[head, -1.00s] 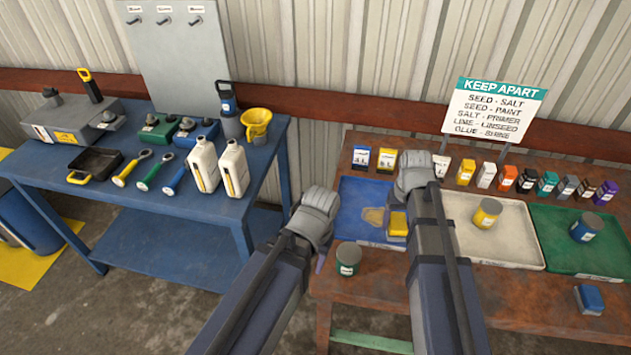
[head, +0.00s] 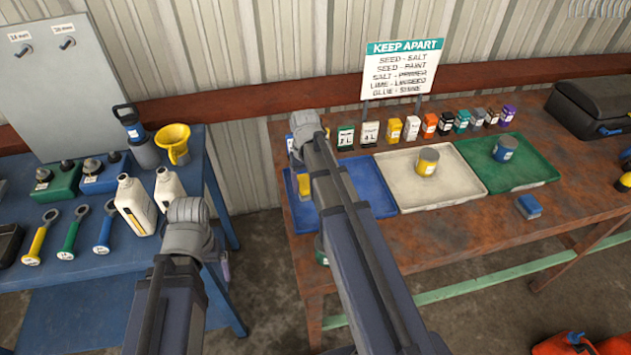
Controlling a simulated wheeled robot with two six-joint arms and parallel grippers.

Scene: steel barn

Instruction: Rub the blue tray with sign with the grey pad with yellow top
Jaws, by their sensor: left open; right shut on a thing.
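The blue tray (head: 374,187) lies at the left end of the rusty brown table, partly covered by my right arm. No sign on it is readable now. My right gripper (head: 305,128) is above the tray's back left part, its fingers hidden behind its own body. The pad's yellow top (head: 304,184) shows just left of my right arm, over the left part of the tray. The gripper is shut on this pad; its grey underside and contact with the tray are hard to see. My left gripper (head: 187,212) is open and empty, near the blue table's right edge.
Several small boxes line the back. A green tin (head: 320,252) is near the front edge.

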